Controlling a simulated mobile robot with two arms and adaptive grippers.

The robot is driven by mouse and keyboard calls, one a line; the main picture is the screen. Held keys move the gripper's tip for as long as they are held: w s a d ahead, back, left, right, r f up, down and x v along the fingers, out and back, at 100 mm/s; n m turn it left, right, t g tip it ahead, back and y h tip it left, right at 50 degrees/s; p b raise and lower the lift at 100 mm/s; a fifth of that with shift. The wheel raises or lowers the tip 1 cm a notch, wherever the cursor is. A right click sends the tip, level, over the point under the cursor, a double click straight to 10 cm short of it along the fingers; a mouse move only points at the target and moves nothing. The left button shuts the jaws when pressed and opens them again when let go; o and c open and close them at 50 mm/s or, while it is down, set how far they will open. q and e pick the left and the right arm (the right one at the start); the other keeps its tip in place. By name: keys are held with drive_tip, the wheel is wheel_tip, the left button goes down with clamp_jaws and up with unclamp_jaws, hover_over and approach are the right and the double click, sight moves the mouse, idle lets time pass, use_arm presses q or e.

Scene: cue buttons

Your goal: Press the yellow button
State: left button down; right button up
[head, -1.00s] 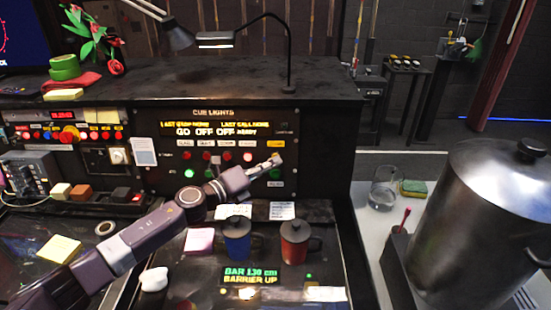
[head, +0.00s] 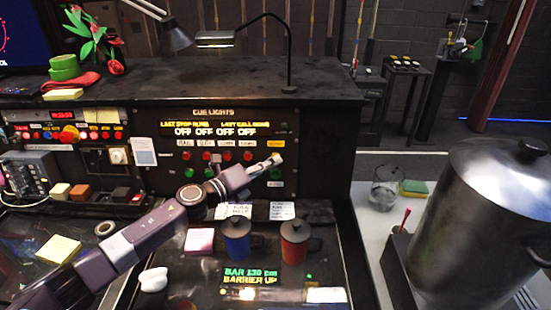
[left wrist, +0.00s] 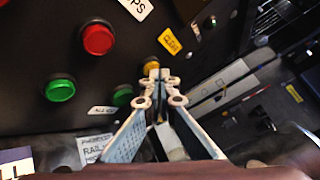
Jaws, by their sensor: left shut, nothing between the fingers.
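The yellow button (left wrist: 151,63) shows in the left wrist view on the dark cue lights panel, just beyond my left fingertips and partly covered by them. A yellow label (left wrist: 169,41) sits beside it. My left gripper (left wrist: 155,78) is shut and empty, with its tips at the button; I cannot tell whether they touch it. In the head view my left gripper (head: 276,159) reaches the right side of the cue lights panel (head: 325,150), where the yellow button is hidden behind the tips. My right gripper is not in view.
A red button (left wrist: 97,38) and green buttons (left wrist: 60,88) sit left of the tips. Below the panel stand a blue mug (head: 236,240) and a red mug (head: 295,242). A large metal urn (head: 490,210) stands at the right.

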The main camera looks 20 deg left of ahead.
use_arm(q)
drive_tip(key=shift+r, duration=0.1)
drive_tip(key=shift+s+d+p, duration=0.2)
drive_tip(key=shift+s+p, duration=0.2)
drive_tip(key=shift+s, duration=0.35)
drive_tip(key=shift+s+d+r+p, duration=0.15)
drive_tip(key=shift+s+d+p, duration=0.15)
drive_tip(key=shift+s, duration=0.5)
drive_tip(key=shift+s+d+r+p, duration=0.15)
drive_tip(key=shift+s+p, duration=0.25)
drive_tip(key=shift+s, duration=0.4)
drive_tip(key=shift+s+d+r+p, duration=0.1)
drive_tip(key=shift+s+d+p, duration=0.2)
drive_tip(key=shift+s, duration=0.5)
